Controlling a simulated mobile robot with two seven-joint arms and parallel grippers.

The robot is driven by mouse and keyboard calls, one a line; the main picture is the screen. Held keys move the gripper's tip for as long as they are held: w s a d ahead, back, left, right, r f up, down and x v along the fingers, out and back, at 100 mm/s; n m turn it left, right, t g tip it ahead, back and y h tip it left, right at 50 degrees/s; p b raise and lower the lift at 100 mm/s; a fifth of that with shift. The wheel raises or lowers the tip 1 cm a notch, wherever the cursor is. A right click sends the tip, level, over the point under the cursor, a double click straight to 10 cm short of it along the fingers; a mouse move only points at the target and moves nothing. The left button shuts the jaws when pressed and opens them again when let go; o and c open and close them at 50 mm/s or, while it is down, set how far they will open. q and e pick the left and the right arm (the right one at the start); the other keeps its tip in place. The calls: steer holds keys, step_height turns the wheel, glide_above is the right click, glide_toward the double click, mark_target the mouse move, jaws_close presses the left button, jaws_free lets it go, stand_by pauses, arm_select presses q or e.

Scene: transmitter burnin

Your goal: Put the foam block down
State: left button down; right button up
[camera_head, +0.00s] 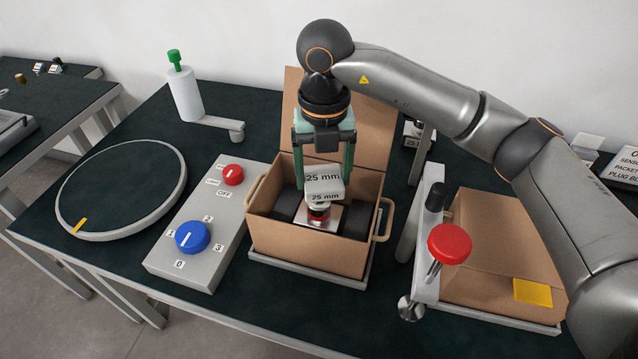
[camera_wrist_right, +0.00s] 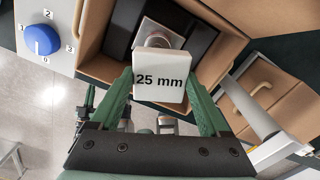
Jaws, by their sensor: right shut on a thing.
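The foam block (camera_head: 325,187) is a white block marked "25 mm". It also shows in the wrist view (camera_wrist_right: 160,68). My right gripper (camera_head: 323,170) is shut on it, with one green finger on each side. It holds the block over the open cardboard box (camera_head: 300,249). Below the block, a metal device (camera_head: 321,217) with a red part sits in the box between dark pads (camera_head: 286,206). The block partly hides the device, and I cannot tell whether the two touch. My left gripper is not in view.
A control box (camera_head: 200,262) with red and blue knobs stands left of the cardboard box. A clamp with a red knob (camera_head: 449,243) and a closed carton (camera_head: 490,290) are on the right.

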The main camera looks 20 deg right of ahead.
mark_target(319, 189)
steer(key=shift+w+a+f, duration=0.1)
steer(key=shift+w+f, duration=0.55)
steer(key=shift+f, duration=0.15)
steer(key=shift+w+f+p, duration=0.1)
steer(key=shift+f+p, duration=0.2)
steer(key=shift+f, duration=1.4)
steer(key=shift+f, duration=0.3)
steer(key=o, duration=1.2)
steer(key=shift+r, duration=0.1)
steer(key=shift+c, duration=0.2)
step_height(319, 189, up, 12)
steer(key=shift+r+b, duration=0.25)
steer(key=shift+b, duration=0.05)
